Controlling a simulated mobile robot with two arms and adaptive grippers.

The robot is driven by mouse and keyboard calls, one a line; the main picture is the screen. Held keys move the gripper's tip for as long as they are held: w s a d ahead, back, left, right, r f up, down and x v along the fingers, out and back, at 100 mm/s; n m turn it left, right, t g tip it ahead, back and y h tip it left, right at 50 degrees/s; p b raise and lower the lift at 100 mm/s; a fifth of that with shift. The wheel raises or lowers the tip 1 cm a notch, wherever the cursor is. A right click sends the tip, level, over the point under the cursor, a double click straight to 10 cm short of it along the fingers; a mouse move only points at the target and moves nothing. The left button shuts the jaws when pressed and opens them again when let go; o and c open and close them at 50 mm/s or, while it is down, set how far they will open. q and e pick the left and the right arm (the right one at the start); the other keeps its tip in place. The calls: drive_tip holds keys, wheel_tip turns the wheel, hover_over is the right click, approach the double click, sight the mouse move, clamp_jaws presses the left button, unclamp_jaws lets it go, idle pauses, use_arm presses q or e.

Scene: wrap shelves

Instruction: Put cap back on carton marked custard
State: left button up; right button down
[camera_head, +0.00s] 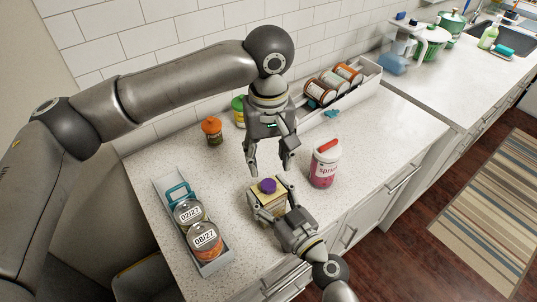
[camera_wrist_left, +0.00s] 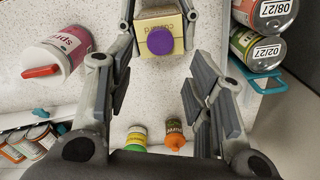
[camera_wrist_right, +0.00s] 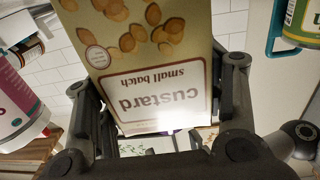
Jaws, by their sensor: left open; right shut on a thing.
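The custard carton (camera_head: 265,206) is a yellowish box standing upright on the counter, and its label reads custard in the right wrist view (camera_wrist_right: 155,95). The purple cap (camera_head: 267,185) is on the carton's top; it also shows in the left wrist view (camera_wrist_left: 160,41). I cannot tell whether it is fully seated. My right gripper (camera_head: 272,213) is shut on the carton, with a finger on each side. My left gripper (camera_head: 270,170) is open and empty, pointing down just behind and above the cap. Its spread fingers also show in the left wrist view (camera_wrist_left: 158,105).
A pink sprinkles jar (camera_head: 324,166) with a red lid stands close on the right. A grey bin with dated jars (camera_head: 214,262) is on the left. An orange-lidded jar (camera_head: 212,132) and a green-lidded jar (camera_head: 239,112) stand behind. A white rack (camera_head: 371,82) holds several jars.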

sight(268, 184)
use_arm(q)
drive_tip(key=shift+f, duration=4.05)
drive_tip(key=c, duration=1.1)
drive_tip(key=m, duration=0.6)
clamp_jaws()
drive_tip(key=m, duration=0.4)
drive_tip(key=shift+m, duration=0.4)
drive_tip(key=m, duration=0.4)
drive_tip(key=shift+m, duration=0.3)
drive_tip(key=m, duration=0.5)
drive_tip(key=shift+m, duration=0.4)
drive_tip(key=o, duration=1.2)
unclamp_jaws()
